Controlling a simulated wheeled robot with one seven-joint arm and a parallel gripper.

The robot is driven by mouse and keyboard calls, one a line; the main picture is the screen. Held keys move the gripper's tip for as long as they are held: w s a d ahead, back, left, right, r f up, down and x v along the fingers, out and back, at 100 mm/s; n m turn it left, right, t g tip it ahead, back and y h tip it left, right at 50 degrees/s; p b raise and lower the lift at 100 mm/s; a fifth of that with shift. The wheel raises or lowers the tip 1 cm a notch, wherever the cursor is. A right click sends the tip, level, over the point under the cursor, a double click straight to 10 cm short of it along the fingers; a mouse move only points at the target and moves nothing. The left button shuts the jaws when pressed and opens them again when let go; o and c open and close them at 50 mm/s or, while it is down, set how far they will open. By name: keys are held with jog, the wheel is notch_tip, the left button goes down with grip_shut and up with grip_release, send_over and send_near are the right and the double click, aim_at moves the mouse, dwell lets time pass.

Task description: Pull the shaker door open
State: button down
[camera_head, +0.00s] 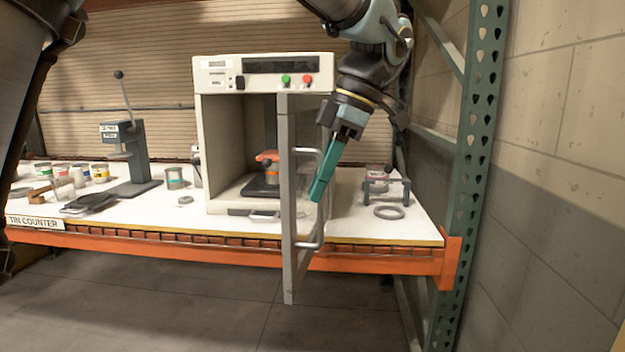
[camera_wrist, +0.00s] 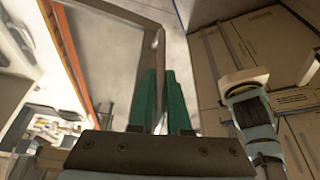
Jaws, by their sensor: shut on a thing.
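The shaker (camera_head: 222,130) is a white box-shaped cabinet on the bench, with its front open. Its door (camera_head: 291,200) is swung out toward the head camera and shows nearly edge-on, reaching past the bench's front edge. A pale bar handle (camera_head: 318,232) is on the door's right side. My gripper (camera_head: 317,190), with teal fingers, comes down from the upper right and is shut on this handle. In the wrist view the handle bar (camera_wrist: 160,45) runs between the two teal fingers (camera_wrist: 160,98). The exact contact is partly hidden by the fingers.
Inside the shaker is a clamp with an orange top (camera_head: 267,157). A small grey stand (camera_head: 387,186) and a ring (camera_head: 389,212) lie right of the door. A lever press (camera_head: 136,160) and several tins are at left. A green rack post (camera_head: 482,150) stands close at right.

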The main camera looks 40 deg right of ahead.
jog(key=c, duration=0.9)
grip_release()
jog(key=v, duration=1)
jog(key=shift+d+r, duration=0.1)
jog(key=shift+r, duration=0.3)
